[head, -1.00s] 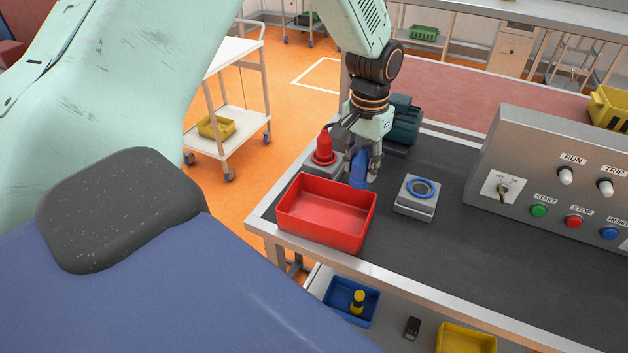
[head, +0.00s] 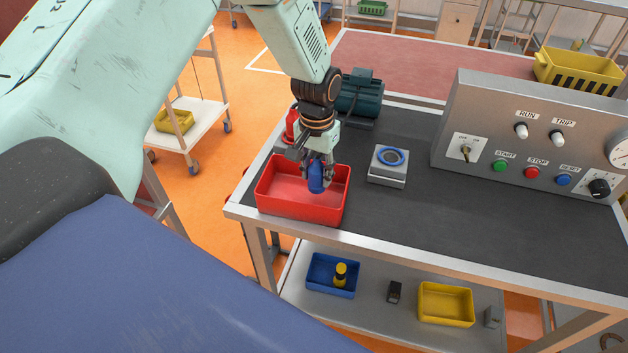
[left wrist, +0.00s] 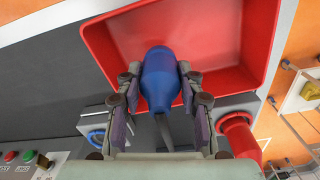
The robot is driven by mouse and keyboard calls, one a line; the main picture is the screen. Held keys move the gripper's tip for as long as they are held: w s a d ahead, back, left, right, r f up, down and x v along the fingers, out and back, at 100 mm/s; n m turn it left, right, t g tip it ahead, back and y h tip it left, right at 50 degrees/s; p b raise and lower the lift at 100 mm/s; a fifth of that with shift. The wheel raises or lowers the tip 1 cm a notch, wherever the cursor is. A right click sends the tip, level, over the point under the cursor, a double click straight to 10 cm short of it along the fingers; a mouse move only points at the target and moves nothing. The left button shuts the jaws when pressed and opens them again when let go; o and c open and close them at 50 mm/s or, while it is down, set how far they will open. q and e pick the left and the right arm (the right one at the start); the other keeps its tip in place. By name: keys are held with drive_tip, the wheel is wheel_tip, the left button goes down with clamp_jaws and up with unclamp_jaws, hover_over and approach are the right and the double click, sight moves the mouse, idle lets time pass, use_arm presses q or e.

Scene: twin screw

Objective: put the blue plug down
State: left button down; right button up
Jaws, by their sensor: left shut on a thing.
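The blue plug (head: 316,178) is held between the fingers of my left gripper (head: 318,170), over the red tray (head: 290,213) on the bench. In the left wrist view the blue plug (left wrist: 160,78) sits between both finger pads, with the red tray (left wrist: 262,45) behind it. Whether the plug touches the tray floor is hard to tell. A grey socket block with a blue ring (head: 389,157) stands right of the tray. A red plug (head: 291,124) stands behind the tray, partly hidden by my gripper. My right gripper is not seen.
A control panel (head: 490,130) with buttons stands on the right of the bench. A dark green motor-like unit (head: 360,97) is at the back. The lower shelf holds a blue tray (head: 325,275) and a yellow tray (head: 445,303). The dark bench top (head: 420,215) is clear in front of the panel.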

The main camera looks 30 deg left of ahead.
sight(316, 185)
use_arm(q)
wheel_tip(316, 185, down, 2)
drive_tip(key=shift+s+f, duration=0.1)
drive_tip(key=shift+f, duration=0.15)
drive_tip(key=shift+d+f, duration=0.1)
drive_tip(key=shift+f, duration=0.85)
drive_tip(key=c, duration=1.2)
unclamp_jaws()
drive_tip(key=o, duration=0.4)
drive_tip(key=shift+r, duration=0.1)
drive_tip(key=shift+c, duration=0.2)
